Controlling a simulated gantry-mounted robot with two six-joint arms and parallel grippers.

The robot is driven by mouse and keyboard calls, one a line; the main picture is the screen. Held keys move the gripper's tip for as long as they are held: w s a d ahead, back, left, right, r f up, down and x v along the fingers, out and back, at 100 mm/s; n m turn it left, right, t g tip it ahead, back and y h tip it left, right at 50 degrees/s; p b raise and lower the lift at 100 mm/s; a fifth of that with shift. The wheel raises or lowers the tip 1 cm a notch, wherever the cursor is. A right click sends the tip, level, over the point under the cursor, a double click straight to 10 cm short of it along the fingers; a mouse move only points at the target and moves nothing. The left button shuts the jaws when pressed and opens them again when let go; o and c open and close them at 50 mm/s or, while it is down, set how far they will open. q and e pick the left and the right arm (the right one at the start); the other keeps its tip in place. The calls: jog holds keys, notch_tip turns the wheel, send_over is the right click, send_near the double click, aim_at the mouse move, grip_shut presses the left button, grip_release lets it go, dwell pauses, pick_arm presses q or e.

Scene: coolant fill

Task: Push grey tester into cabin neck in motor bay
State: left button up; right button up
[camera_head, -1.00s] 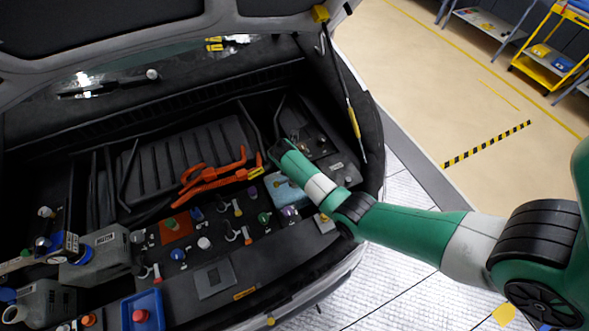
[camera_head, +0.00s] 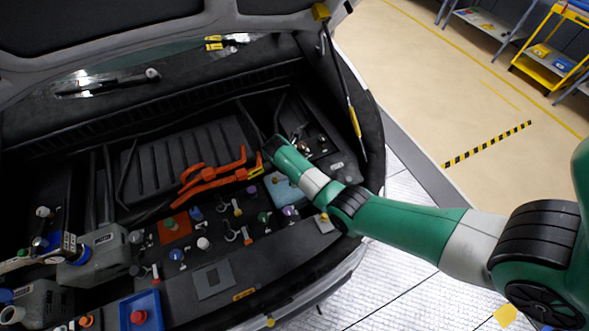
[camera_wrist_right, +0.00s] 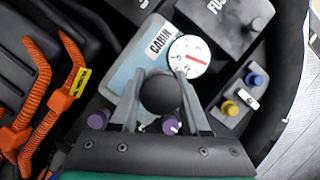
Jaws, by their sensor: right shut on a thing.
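In the right wrist view, my right gripper (camera_wrist_right: 160,92) is shut on the tester, which shows a black rounded top (camera_wrist_right: 160,94) and a white round gauge (camera_wrist_right: 188,56) with a red needle. The light-blue tank marked CABIN (camera_wrist_right: 128,76) lies beneath and beside the tester. The tester's lower end and the cabin neck are hidden, so I cannot tell whether they touch. In the head view, the cabin tank (camera_head: 285,188) shows beside my green right wrist, which hides the gripper. My left gripper is not visible.
Purple caps (camera_wrist_right: 97,120) sit near the tank. Orange cables (camera_wrist_right: 70,85) run at left. Grey jugs (camera_head: 100,252) and a blue tray (camera_head: 142,310) stand at left in the bay.

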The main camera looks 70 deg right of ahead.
jog(key=shift+s+f+m, duration=0.1)
jog(key=shift+f+m, duration=0.05)
jog(key=shift+m, duration=0.25)
jog(key=shift+b, duration=0.3)
jog(key=shift+f+m+g+y+b, duration=0.1)
jog(key=shift+m+g+y+b, duration=0.2)
jog(key=shift+m+g+b, duration=0.7)
jog(key=shift+m+b, duration=0.3)
jog(key=shift+m, duration=0.3)
jog(key=shift+m+y+b, duration=0.4)
jog(key=shift+m+b, duration=1.1)
jog(key=shift+b, duration=0.3)
jog(key=shift+g, duration=0.3)
